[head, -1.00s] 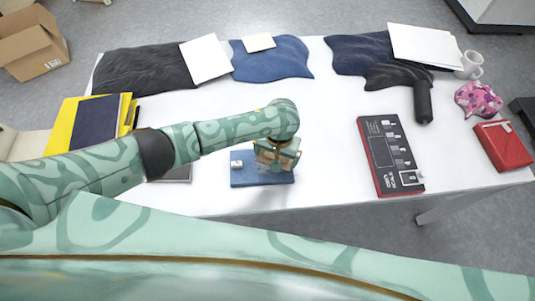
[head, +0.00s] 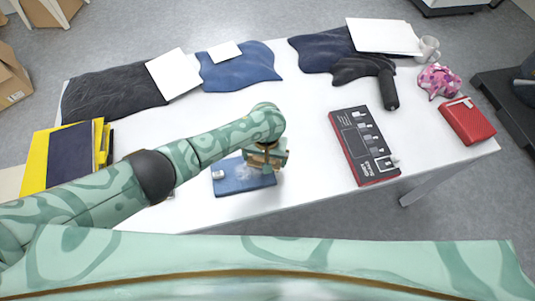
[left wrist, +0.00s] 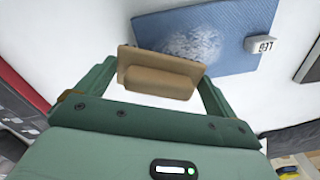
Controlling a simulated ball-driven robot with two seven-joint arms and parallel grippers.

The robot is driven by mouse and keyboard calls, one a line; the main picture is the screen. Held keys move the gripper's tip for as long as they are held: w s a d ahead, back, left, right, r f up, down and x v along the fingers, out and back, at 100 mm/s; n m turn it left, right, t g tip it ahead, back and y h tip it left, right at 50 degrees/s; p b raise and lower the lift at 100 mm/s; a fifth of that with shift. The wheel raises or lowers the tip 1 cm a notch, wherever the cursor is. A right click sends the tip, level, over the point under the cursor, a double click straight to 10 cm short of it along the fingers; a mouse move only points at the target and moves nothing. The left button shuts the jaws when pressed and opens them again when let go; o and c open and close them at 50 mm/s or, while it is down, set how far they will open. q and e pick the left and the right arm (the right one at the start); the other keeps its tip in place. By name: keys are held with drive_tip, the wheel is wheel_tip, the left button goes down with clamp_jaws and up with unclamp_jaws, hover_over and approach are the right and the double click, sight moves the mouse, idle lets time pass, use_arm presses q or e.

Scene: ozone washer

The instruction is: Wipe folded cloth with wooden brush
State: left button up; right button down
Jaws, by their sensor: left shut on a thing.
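The folded cloth (head: 232,184) is a flat blue rectangle near the table's front edge. A whitish patch marks its surface, seen clearly in the left wrist view on the cloth (left wrist: 238,42). A small white tag stands at its edge. My left gripper (head: 266,160) is shut on the wooden brush (left wrist: 160,82), a tan block with a flat plate. The brush is at the cloth's right end in the head view, over or on it beside the whitish patch; I cannot tell whether it touches. My right gripper is not in view.
A black and red boxed set (head: 364,145) lies to the right. Dark cloths (head: 112,93), a blue cloth (head: 240,68), a hair dryer (head: 372,72) and a mug (head: 428,48) sit along the back. Yellow folders (head: 40,160) are at left. The table's middle is clear.

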use_arm(q)
drive_tip(key=shift+s+a+r+p, duration=0.15)
drive_tip(key=shift+a+p, duration=0.2)
drive_tip(key=shift+a, duration=0.1)
drive_tip(key=shift+s+a+r+p, duration=0.15)
drive_tip(key=shift+a+p, duration=0.15)
drive_tip(key=shift+a, duration=0.15)
drive_tip(key=shift+s+a+f, duration=0.1)
drive_tip(key=shift+a+f, duration=0.05)
drive_tip(key=shift+a, duration=0.25)
